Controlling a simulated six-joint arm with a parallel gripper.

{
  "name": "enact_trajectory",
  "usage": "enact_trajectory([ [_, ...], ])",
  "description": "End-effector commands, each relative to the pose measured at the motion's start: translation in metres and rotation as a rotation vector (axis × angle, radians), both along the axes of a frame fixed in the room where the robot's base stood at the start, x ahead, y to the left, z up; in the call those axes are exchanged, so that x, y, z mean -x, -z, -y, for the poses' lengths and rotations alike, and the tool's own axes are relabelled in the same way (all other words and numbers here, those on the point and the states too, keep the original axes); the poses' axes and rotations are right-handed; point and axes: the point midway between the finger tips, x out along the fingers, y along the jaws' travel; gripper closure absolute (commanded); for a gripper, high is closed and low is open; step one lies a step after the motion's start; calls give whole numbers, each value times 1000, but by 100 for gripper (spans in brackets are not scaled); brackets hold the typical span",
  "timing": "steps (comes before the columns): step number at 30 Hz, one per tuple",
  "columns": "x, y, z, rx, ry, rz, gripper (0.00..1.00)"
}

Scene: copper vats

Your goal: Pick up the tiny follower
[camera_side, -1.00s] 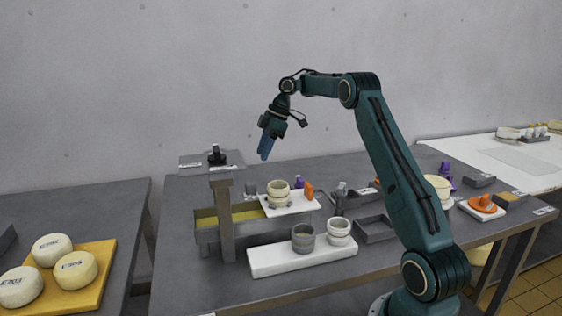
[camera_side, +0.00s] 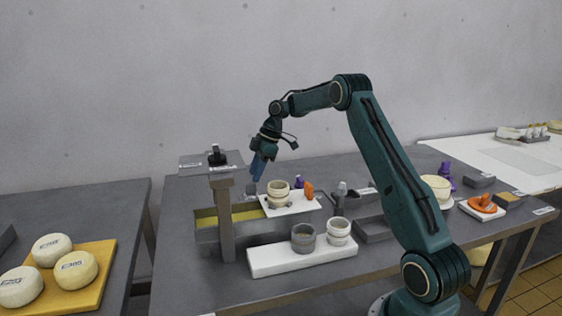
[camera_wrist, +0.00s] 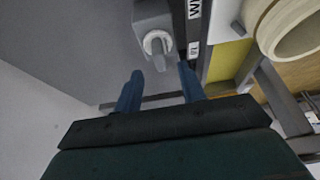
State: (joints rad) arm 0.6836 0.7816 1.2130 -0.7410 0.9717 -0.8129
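A small grey block with a pale round knob (camera_wrist: 157,42) lies just beyond my fingertips in the wrist view. In the side view it is the small grey piece (camera_side: 250,188) behind the yellow-lined tray; I take it for the tiny follower, though no readable label confirms this. My gripper (camera_side: 257,176) points down above it, tips close to its top. In the wrist view my gripper (camera_wrist: 160,71) has its two blue fingers apart with nothing between them. The knob lies ahead of the gap, and part of the block runs out of view.
A grey stand (camera_side: 226,215) with a dark-knobbed piece (camera_side: 217,155) on top rises just left of my gripper. A cream mould (camera_side: 279,192) stands on a white board to the right, near an orange piece (camera_side: 308,190). Two cups stand on a white slab (camera_side: 285,261) in front.

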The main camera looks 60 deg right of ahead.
Motion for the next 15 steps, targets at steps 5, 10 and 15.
enact_trajectory([
  [5,-3,11,-4,-2,-2,-2,60],
  [10,-8,29,-9,-2,-2,-3,60],
  [15,-13,43,-13,0,-2,-2,60],
])
